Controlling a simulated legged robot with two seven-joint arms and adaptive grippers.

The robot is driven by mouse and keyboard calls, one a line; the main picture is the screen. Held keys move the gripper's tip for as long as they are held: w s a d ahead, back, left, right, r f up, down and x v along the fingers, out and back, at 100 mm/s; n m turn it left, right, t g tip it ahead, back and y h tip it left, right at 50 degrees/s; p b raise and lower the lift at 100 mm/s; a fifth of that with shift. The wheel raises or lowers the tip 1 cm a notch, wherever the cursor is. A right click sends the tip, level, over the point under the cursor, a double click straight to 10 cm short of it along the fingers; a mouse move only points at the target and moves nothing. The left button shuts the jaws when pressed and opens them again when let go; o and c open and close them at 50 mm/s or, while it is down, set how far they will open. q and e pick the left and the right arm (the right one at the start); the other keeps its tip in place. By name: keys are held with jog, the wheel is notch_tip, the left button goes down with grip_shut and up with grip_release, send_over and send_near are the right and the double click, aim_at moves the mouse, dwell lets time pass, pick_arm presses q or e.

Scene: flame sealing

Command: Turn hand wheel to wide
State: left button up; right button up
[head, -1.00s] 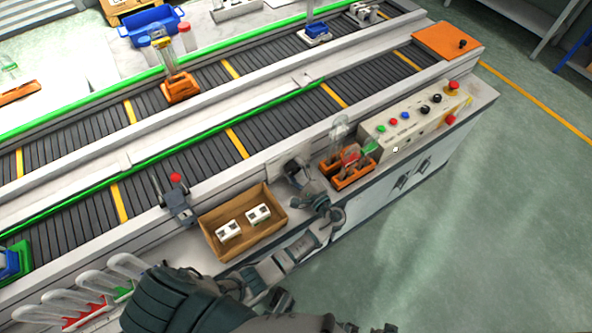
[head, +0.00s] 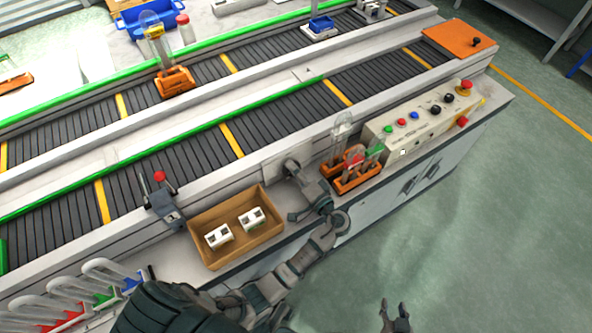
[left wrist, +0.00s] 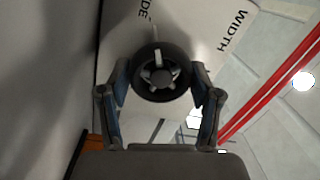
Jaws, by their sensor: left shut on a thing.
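The hand wheel (left wrist: 161,73) is a black round rim with pale spokes and a hub. In the left wrist view it sits between the two fingers of my left gripper (left wrist: 160,92), which is shut on its rim from both sides. A pale plate (left wrist: 190,30) behind it bears the word WIDTH and a partly hidden word ending in DE. In the head view my left gripper (head: 297,178) is at the conveyor's near side, and it hides most of the wheel. My right gripper (head: 396,318) is open and empty at the bottom, over the floor.
A cardboard box (head: 193,243) with two white parts stands left of my left gripper. An orange rack (head: 358,183) with tubes and a control panel (head: 410,128) stand to its right. A lever with a red knob (head: 159,176) is by the belt.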

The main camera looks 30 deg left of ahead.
pick_arm(q)
jog(key=shift+s+f+n, duration=0.15)
jog(key=shift+f+n, duration=0.25)
jog(key=shift+n, duration=0.1)
pick_arm(e)
jog(key=shift+w+a+r+t+y, duration=0.35)
jog(key=shift+w+r+t, duration=0.25)
jog(key=shift+w+t, duration=0.15)
jog(key=shift+w, duration=0.1)
pick_arm(q)
jog(key=o, duration=1.1)
jog(key=shift+c, duration=0.2)
jog(key=shift+o, duration=0.3)
jog(key=shift+d+r, duration=0.1)
jog(key=shift+r, duration=0.1)
jog(key=v, duration=1.2)
pick_arm(e)
jog(key=shift+d, duration=0.1)
